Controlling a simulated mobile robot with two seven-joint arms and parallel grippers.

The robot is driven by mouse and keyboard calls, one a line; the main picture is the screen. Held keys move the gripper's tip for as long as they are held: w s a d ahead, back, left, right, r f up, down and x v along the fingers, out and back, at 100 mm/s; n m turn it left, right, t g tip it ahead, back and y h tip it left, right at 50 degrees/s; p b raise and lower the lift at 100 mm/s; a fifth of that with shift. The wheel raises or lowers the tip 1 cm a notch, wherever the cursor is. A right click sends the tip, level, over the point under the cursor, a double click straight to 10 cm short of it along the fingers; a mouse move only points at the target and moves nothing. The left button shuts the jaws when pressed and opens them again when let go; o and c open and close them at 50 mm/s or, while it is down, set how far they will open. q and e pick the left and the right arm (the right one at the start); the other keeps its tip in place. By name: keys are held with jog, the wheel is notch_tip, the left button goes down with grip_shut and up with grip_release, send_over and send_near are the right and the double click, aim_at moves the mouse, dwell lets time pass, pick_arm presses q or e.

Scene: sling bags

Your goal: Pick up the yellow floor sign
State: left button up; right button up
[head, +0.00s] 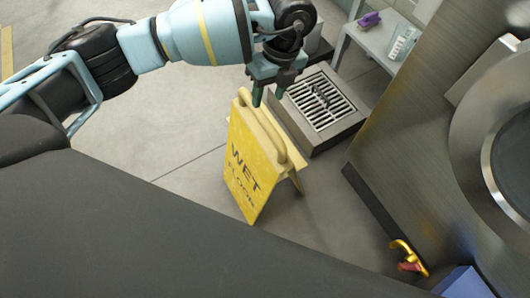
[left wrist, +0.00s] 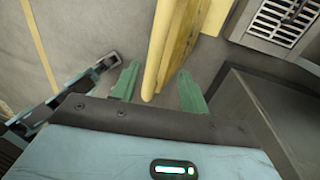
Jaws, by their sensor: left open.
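The yellow floor sign (head: 245,160) stands upright on the grey floor, its "WET FLOOR" face toward the lower left in the head view. My left gripper (head: 267,95) is at the sign's top edge and handle. In the left wrist view, the green fingers of my left gripper (left wrist: 157,92) are apart, with the top of the yellow sign (left wrist: 168,55) between them. A gap shows on either side, so the fingers do not appear to press on it. My right gripper is not in view.
A grey box with a slatted grate (head: 322,100) stands just behind the sign. A large metal machine (head: 420,130) is on the right. A small table (head: 368,45) holds a purple item (head: 369,19). Open floor lies left of the sign.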

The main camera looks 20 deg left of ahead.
aim_at(261, 113)
pick_arm(q)
jog(key=shift+s+a+f+b, duration=0.1)
jog(key=shift+s+f+b, duration=0.1)
jog(key=shift+f, duration=0.45)
jog(key=shift+s+a+f+b, duration=0.1)
jog(key=shift+s+f+b, duration=0.05)
jog(key=shift+f, duration=0.45)
jog(key=shift+s+a+f+b, duration=0.2)
jog(key=shift+f+b, duration=0.15)
jog(key=shift+f, duration=0.5)
jog(key=shift+s+a+f+b, duration=0.1)
jog(key=shift+a+f+b, duration=0.2)
jog(key=shift+f, duration=0.55)
jog(key=shift+s+a+f+b, duration=0.15)
jog(key=shift+f+b, duration=0.2)
jog(key=shift+f, duration=0.5)
jog(key=shift+r, duration=0.1)
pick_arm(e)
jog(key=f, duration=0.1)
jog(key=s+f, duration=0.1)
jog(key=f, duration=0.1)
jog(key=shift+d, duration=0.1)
pick_arm(q)
jog(key=c, duration=0.7)
grip_shut()
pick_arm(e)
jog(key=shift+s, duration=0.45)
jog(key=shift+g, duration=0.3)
